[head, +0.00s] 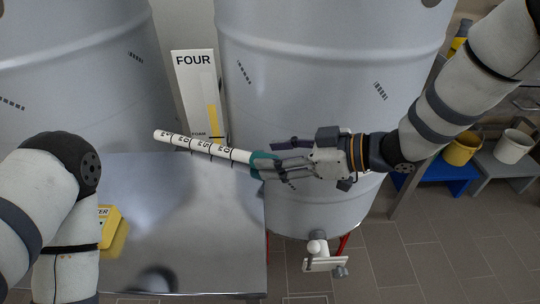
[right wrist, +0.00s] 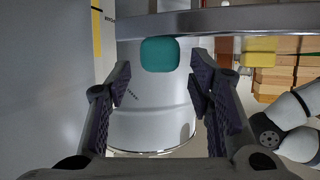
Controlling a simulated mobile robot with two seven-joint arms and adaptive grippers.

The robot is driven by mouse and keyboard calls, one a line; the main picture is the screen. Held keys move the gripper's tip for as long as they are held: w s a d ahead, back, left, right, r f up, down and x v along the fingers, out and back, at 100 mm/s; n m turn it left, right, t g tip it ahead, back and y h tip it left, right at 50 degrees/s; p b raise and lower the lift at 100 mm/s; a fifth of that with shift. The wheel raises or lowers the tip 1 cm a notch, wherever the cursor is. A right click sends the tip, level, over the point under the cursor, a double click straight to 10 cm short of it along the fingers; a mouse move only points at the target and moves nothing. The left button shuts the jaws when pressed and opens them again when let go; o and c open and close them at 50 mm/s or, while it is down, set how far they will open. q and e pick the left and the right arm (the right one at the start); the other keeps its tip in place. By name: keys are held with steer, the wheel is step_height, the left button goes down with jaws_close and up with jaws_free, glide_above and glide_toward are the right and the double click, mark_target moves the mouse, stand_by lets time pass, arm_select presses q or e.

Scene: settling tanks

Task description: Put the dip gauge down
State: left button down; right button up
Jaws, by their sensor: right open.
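The dip gauge is a white rod (head: 205,147) with black marks and a teal end (head: 263,164). In the head view it slants across the back right part of the grey metal table (head: 190,235), its far tip reaching past the back edge line. I cannot tell whether it touches the tabletop. My right gripper (head: 274,163) is open at the teal end, with one finger to each side in the picture. In the right wrist view the teal end (right wrist: 160,54) shows just ahead of the open fingertips (right wrist: 160,80). My left gripper is out of view.
A yellow lettered block (head: 111,230) is on the table's left side, by my left arm. Large grey tanks (head: 310,85) stand behind and to the right. A sign marked FOUR (head: 193,85) stands between them. Yellow (head: 462,149) and white buckets (head: 513,147) stand far right.

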steer(key=v, duration=1)
steer(key=s+d+f+m+h, duration=0.25)
steer(key=s+f+m, duration=0.3)
steer(key=f, duration=0.45)
steer(key=s+d+f+m+h, duration=0.1)
steer(key=s+f+m+h, duration=0.4)
steer(key=f, duration=0.5)
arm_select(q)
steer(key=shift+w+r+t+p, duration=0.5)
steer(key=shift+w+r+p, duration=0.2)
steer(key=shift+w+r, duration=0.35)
arm_select(e)
steer(key=s+d+f+m+g+h, duration=0.1)
steer(key=s+d+f+g, duration=0.1)
steer(key=s, duration=0.7)
steer(key=s+d+f+m+g+h, duration=0.1)
steer(key=s+d+f+g+h, duration=0.1)
steer(key=s, duration=0.7)
steer(key=s+d+f+m+g+h, duration=0.1)
steer(key=s+d+f+g+h, duration=0.1)
steer(key=s, duration=0.7)
steer(key=shift+s+d+g, duration=0.2)
steer(key=shift+d+g, duration=0.5)
steer(key=shift+d, duration=0.05)
